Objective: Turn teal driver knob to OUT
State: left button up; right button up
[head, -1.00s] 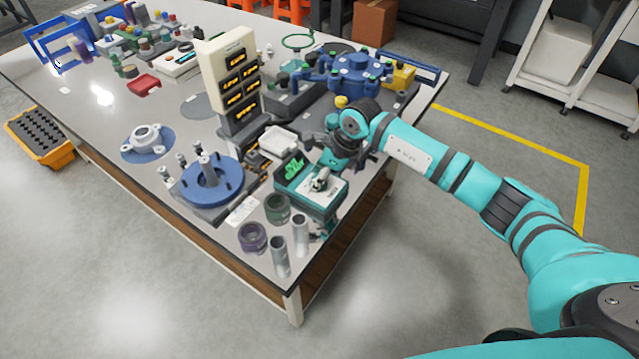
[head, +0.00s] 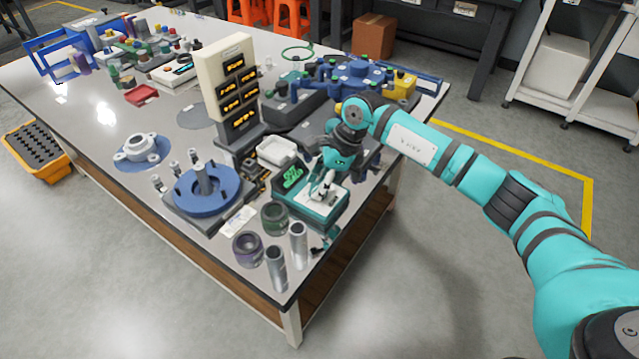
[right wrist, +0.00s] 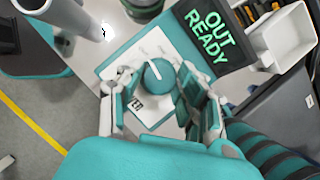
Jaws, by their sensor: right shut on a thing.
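The teal driver box (head: 318,218) stands near the table's front right corner. Its screen (head: 292,178) has green letters, and in the right wrist view the screen (right wrist: 208,35) reads "OUT READY". The round teal knob (right wrist: 160,82) sits on the box's white top plate (right wrist: 149,45) and has a pale pointer mark on it. My right gripper (right wrist: 160,88) has one finger on each side of the knob and is shut on it. In the head view my right gripper (head: 325,182) is over the box from above. My left gripper is not in view.
Two metal cylinders (head: 298,245) and dark ring parts (head: 274,217) stand close in front of the box. A white tray (head: 277,151) lies behind it. A blue round fixture (head: 207,190) is to the left, and a tall display panel (head: 228,80) stands behind that.

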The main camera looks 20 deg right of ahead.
jog(key=o, duration=1.1)
jog(key=shift+d+r, duration=0.1)
jog(key=shift+r, duration=0.05)
jog(key=v, duration=1.1)
jog(key=shift+s+d+r, duration=0.1)
jog(key=shift+d+r, duration=0.1)
jog(key=shift+r, duration=0.15)
